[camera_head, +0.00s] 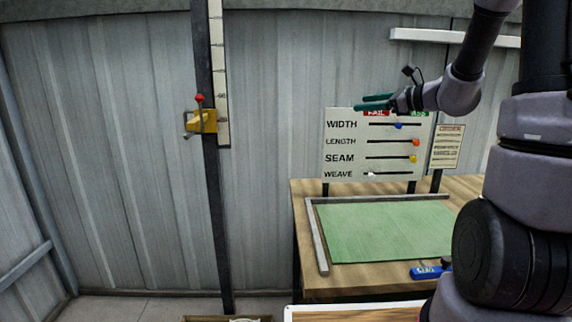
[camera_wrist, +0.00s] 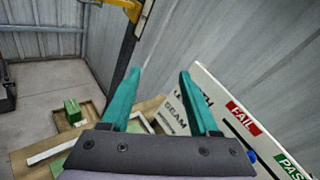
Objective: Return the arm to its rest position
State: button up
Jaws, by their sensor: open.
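My gripper (camera_head: 372,102) is at the upper right in the head view, in front of the top edge of a white board (camera_head: 345,150). Its green fingers point left. In the wrist view my gripper (camera_wrist: 155,90) has its two fingers apart with nothing between them. The board has rows marked WIDTH, LENGTH, SEAM and WEAVE, each with a slider. A red FAIL label (camera_wrist: 243,117) and a green PASS label (camera_wrist: 290,168) show in the wrist view.
A wooden table (camera_head: 300,215) carries a green mat (camera_head: 380,230) with metal rails and a blue tool (camera_head: 428,271). A dark post (camera_head: 212,180) with a yellow slide (camera_head: 203,122) and a scale stands at left. A green block (camera_wrist: 73,110) lies in a tray.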

jog(key=s+a+r+n+g+h, duration=0.1)
jog(key=s+a+n+g, duration=0.2)
jog(key=s+n, duration=0.45)
jog(key=s+a+r+n+g+h, duration=0.1)
jog(key=s+a+n+g, duration=0.25)
jog(key=s, duration=0.65)
jog(key=s+d+n+t+h, duration=0.2)
jog(key=s+d+n+h, duration=0.5)
jog(key=s, duration=0.2)
jog(key=shift+s+r+n, duration=0.2)
jog(key=shift+r+n, duration=0.2)
jog(key=shift+r, duration=0.05)
